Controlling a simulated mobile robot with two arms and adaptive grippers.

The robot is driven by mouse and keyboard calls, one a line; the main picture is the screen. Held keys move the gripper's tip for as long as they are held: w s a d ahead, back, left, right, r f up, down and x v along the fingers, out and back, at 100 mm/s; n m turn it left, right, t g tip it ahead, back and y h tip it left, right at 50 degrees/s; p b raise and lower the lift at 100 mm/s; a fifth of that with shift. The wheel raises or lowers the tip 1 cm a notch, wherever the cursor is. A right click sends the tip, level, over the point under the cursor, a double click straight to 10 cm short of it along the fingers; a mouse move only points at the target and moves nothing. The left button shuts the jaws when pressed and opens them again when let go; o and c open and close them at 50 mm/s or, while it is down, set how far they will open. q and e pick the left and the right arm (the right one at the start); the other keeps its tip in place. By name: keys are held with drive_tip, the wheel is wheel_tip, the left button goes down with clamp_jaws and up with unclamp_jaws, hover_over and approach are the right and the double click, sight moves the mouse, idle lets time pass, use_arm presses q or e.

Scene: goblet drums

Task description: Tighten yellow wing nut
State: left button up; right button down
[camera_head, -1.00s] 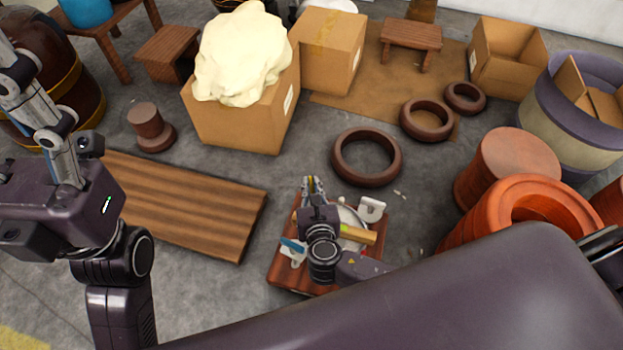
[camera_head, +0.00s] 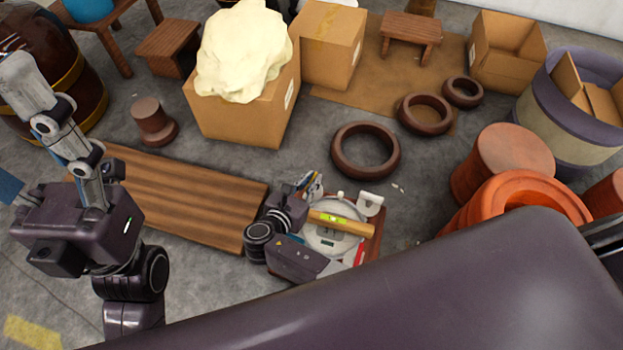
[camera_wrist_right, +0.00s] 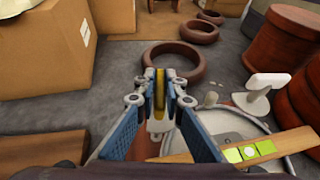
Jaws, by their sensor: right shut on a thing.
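My right gripper (camera_head: 312,184) is at the far left edge of a low red-brown board (camera_head: 376,232). In the right wrist view, its blue-padded fingers (camera_wrist_right: 160,98) are closed on a narrow yellow thing (camera_wrist_right: 160,88), seemingly the yellow wing nut. The fingers hide most of it, and I cannot tell how it is seated; a pale part shows just below it. My left arm stands at the left of the head view with its dark wrist body (camera_head: 80,225). Its fingers are not clear; a blue patch is cut off at the left edge.
A plank platform (camera_head: 190,200) lies left. A brown ring (camera_head: 365,150) lies beyond; orange drums (camera_head: 520,200) stand right.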

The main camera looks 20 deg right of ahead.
sight(312, 179)
drive_tip(key=shift+d, duration=0.1)
drive_tip(key=c, duration=2)
unclamp_jaws()
drive_tip(key=shift+r, duration=0.1)
wheel_tip(312, 179, up, 10)
drive_tip(key=shift+f, duration=0.1)
